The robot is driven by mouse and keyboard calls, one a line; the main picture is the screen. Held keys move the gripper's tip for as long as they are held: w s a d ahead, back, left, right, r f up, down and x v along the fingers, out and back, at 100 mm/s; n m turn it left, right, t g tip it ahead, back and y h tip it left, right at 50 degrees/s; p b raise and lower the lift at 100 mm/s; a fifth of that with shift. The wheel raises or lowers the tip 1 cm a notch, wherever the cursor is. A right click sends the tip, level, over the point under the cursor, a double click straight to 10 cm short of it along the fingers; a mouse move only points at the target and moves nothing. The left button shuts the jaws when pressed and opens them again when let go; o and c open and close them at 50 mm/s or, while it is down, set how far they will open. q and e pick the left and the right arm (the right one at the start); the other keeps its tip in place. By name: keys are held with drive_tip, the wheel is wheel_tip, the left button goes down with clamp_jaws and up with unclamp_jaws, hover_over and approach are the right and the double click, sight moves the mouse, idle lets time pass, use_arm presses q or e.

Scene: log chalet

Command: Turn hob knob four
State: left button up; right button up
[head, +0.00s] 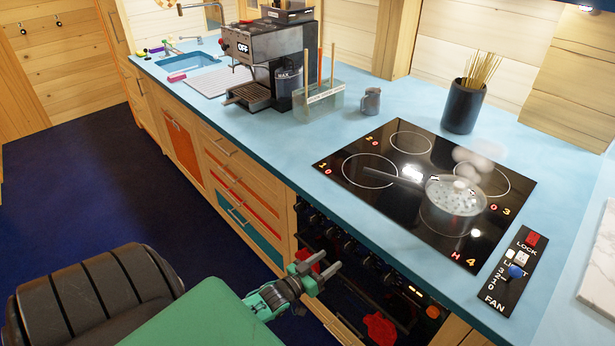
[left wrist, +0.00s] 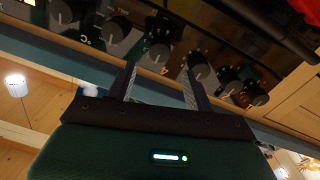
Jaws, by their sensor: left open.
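The row of black hob knobs (head: 349,245) runs along the dark front panel under the counter edge. Several knobs (left wrist: 158,54) show close up in the left wrist view; I cannot read which is number four. My left gripper (head: 331,263) is open and empty in front of the panel. In the left wrist view its two fingers (left wrist: 160,78) point at the knobs, with one knob appearing between the fingers' lines; contact is not visible. The black hob (head: 330,160) shows a red H beside the 4. My right gripper is not in view.
A coffee machine (head: 268,60) stands farther left. Red items (head: 380,328) show low by the oven. The floor at left is clear.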

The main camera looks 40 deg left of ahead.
use_arm(q)
drive_tip(key=s+b, duration=0.1)
drive_tip(key=s, duration=0.6)
drive_tip(key=shift+s+a, duration=0.25)
drive_tip(key=shift+a, duration=0.2)
drive_tip(key=s+d+f+m+g+y, duration=0.15)
drive_tip(key=s+f+g, duration=0.4)
drive_tip(key=f, duration=0.85)
drive_tip(key=s+d+f+n+g+y, duration=0.1)
drive_tip(key=s+d+f+g, duration=0.15)
drive_tip(key=s+f, duration=0.85)
drive_tip(key=s+d+f+m+g, duration=0.1)
drive_tip(key=s+d+f+g, duration=0.3)
drive_tip(key=s+f, duration=0.5)
drive_tip(key=s+d+f+m+g, duration=0.2)
drive_tip(key=s+d+f+g, duration=0.1)
drive_tip(key=s+f, duration=0.6)
drive_tip(key=shift+s+d+g, duration=0.4)
drive_tip(key=shift+s+g, duration=0.5)
drive_tip(key=shift+s, duration=0.15)
